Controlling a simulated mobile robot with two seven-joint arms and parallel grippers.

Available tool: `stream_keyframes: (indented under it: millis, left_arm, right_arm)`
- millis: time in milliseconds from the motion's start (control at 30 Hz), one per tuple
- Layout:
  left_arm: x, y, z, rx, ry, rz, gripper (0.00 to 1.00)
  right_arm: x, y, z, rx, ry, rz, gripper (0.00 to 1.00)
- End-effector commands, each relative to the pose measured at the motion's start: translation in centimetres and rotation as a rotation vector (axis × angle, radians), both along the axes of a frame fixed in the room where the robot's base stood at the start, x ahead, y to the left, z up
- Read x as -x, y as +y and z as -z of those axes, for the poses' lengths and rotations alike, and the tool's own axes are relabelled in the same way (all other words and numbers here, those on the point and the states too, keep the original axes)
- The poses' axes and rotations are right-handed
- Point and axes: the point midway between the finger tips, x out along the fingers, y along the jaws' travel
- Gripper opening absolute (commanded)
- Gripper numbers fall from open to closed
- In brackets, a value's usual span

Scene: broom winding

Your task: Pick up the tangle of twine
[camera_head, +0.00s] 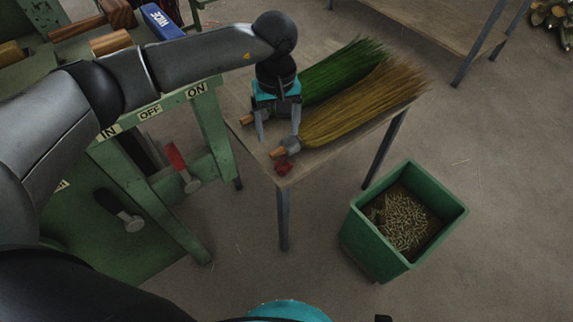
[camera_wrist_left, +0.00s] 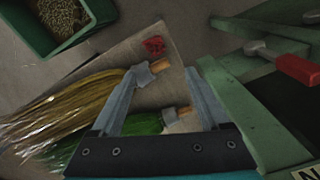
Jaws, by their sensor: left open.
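The tangle of twine (camera_head: 283,168) is a small red clump lying at the near corner of the small table (camera_head: 331,153). It also shows in the left wrist view (camera_wrist_left: 153,45), beyond the fingertips. My left gripper (camera_head: 278,137) points down over the table, behind the twine in the head view. In the left wrist view its two fingers (camera_wrist_left: 162,70) stand apart with nothing held between them. The twine is apart from the fingers. My right gripper is not in view.
A tan broom (camera_head: 365,103) and a green broom (camera_head: 335,70) lie on the table, their handle ends close to my left fingers. A green machine (camera_head: 210,128) with a red lever (camera_head: 178,162) stands at the left. A green bin (camera_head: 355,248) stands on the floor at the right.

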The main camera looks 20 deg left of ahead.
Motion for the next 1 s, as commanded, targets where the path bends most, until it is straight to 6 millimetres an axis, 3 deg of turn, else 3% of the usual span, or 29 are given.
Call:
stream_keyframes:
  millis: [400,1000]
  left_arm:
    - [0.0,-0.2,6.0,0.004,0.002,-0.002,0.79]
    - [0.1,-0.7,9.8,0.005,0.001,-0.003,0.79]
  right_arm:
    - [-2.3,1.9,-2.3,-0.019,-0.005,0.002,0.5]
    - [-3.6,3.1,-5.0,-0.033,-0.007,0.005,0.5]
